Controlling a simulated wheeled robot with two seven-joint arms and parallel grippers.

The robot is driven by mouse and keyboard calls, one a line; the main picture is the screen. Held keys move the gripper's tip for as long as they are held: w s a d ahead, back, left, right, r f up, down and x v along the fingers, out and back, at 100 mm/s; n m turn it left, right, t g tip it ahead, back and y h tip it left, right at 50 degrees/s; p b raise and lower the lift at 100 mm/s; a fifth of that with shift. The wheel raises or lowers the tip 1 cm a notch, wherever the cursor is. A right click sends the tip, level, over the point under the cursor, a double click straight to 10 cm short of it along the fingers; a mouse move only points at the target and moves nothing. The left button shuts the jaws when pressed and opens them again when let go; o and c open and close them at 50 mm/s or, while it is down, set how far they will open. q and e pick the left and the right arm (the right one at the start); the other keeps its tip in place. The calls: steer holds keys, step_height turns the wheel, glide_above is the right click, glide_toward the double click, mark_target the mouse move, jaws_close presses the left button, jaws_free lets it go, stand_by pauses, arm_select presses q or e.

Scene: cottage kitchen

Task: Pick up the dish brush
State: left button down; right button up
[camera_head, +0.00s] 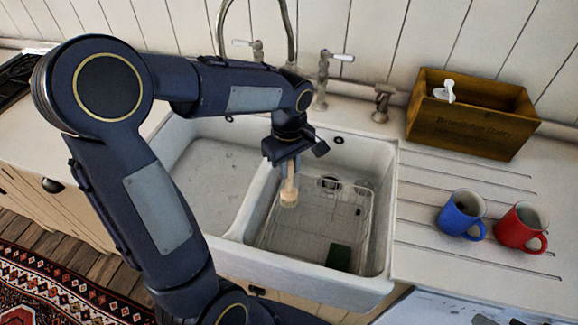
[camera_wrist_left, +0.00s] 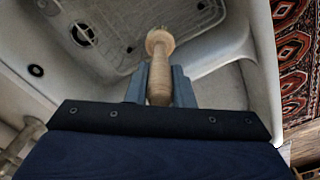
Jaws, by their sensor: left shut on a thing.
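The dish brush (camera_head: 289,194) hangs over the right basin of the white sink in the head view, with its pale end pointing down. In the left wrist view its wooden handle (camera_wrist_left: 160,72) runs out between the fingers to a rounded end. My left gripper (camera_head: 288,170) is shut on the brush; its two blue-grey fingers (camera_wrist_left: 160,90) sit on either side of the handle in the wrist view. The part of the brush behind the fingers is hidden. My right gripper does not show in either view.
The sink (camera_head: 233,223) has two basins with a divider. A wire rack (camera_head: 350,222) and a green item (camera_head: 339,257) lie in the right basin. A blue mug (camera_head: 461,215), a red mug (camera_head: 521,228) and a wooden box (camera_head: 465,128) stand right. Taps (camera_head: 322,80) rise behind.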

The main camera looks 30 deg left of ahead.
arm_select(q)
steer(key=shift+r+p, duration=2.85)
steer(key=shift+r, duration=1.05)
